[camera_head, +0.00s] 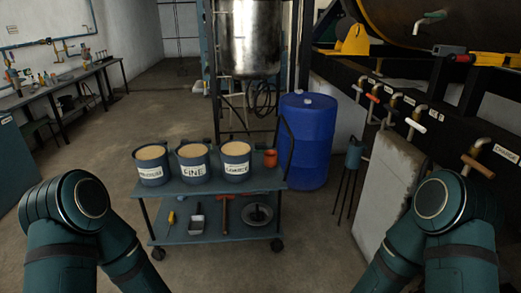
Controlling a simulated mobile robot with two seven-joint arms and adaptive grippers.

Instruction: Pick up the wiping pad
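I cannot pick out a wiping pad for certain in the head view. A two-level cart (208,189) stands in front of me. Its lower shelf holds a small yellow-handled tool (171,219), a small grey-white item (196,224), a red tool with a long handle (225,214) and a dark round disc (258,214); whether any of these is the pad, I cannot tell. Links of both my arms show at the lower left and lower right. Both grippers are outside the picture.
Three labelled buckets, including one marked FINE (194,171), and a red cup (270,158) stand on the cart's top. A blue drum (306,138) is behind. Valves and pipes line the right; a workbench (66,77) is far left. Floor left of the cart is clear.

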